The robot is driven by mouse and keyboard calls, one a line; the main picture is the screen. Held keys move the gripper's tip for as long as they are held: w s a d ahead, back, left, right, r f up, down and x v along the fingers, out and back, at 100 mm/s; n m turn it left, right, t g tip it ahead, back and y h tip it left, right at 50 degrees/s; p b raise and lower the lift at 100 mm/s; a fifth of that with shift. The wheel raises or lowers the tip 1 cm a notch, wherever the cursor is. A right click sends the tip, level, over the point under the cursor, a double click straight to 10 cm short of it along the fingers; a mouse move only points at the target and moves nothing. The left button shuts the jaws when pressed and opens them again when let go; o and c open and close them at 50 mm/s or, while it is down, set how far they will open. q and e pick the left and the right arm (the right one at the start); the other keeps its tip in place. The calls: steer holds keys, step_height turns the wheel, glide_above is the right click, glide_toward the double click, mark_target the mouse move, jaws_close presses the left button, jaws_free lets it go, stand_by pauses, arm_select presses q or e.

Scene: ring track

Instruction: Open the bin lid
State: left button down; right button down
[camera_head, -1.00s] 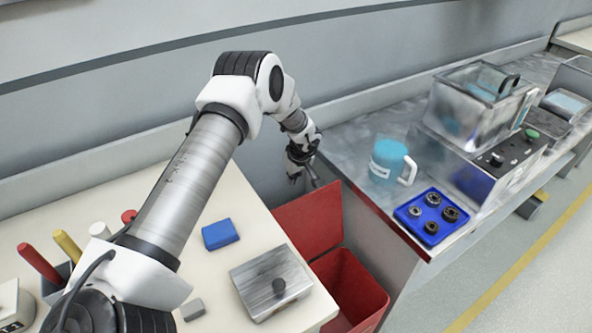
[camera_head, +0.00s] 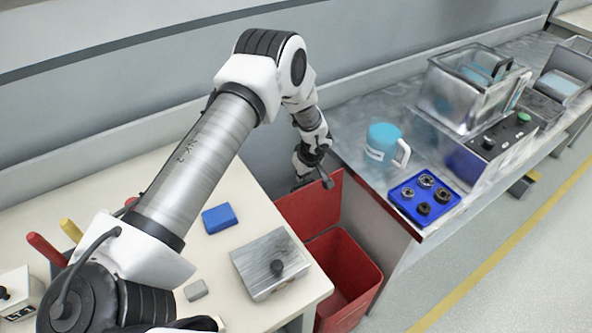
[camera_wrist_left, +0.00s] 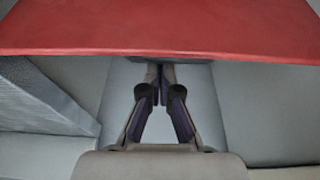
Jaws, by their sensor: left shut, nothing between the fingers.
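The red bin (camera_head: 350,282) stands in the gap between the cream table and the grey counter. Its red lid (camera_head: 312,203) is raised at the back, and the bin's inside shows. My left gripper (camera_head: 312,183) is at the lid's upper edge, on its far side. In the left wrist view the lid (camera_wrist_left: 160,30) spans the top of the picture, and my shut, empty left gripper (camera_wrist_left: 160,75) points under it. My right gripper is not in view.
The cream table (camera_head: 150,235) holds a blue block (camera_head: 219,218) and a metal box with a dark knob (camera_head: 268,262). The counter holds a blue mug (camera_head: 383,142), a blue tray of round parts (camera_head: 408,206) and a metal tank (camera_head: 455,98). Clear floor lies at right.

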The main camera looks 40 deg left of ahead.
arm_select(q)
steer(key=shift+s+d+r, duration=0.25)
steer(key=shift+d+r, duration=0.1)
steer(key=shift+d, duration=0.35)
steer(key=shift+d+f, duration=0.1)
steer(key=shift+d, duration=0.05)
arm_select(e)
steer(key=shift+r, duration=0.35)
arm_select(q)
steer(key=v, duration=1.2)
